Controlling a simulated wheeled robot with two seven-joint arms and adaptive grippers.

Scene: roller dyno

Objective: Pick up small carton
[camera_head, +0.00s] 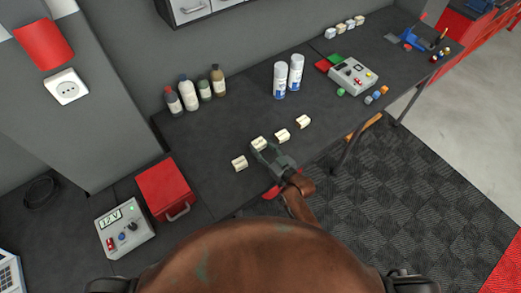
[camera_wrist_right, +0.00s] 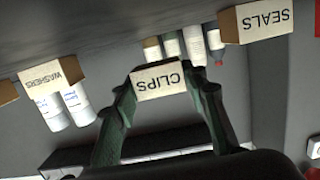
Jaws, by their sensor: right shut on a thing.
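Small cream cartons stand in a row near the workbench's front edge. My right gripper (camera_head: 263,148) is shut on the carton labelled CLIPS (camera_head: 259,143). The wrist view shows this carton (camera_wrist_right: 158,82) upside down between the two fingers. I cannot tell whether it is clear of the bench top. The SEALS carton (camera_head: 240,163) stands to its left in the head view, and the WASHERS carton (camera_head: 282,135) to its right. Another carton (camera_head: 303,122) is further right, its label unreadable. My left gripper is not in view.
Several bottles (camera_head: 189,95) and two white spray cans (camera_head: 280,80) stand behind the cartons. A red box (camera_head: 165,188) and a grey meter box (camera_head: 124,226) are at the left. A grey control box (camera_head: 352,76) is at the right. The bench (camera_head: 225,135) is bare between the bottles and cartons.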

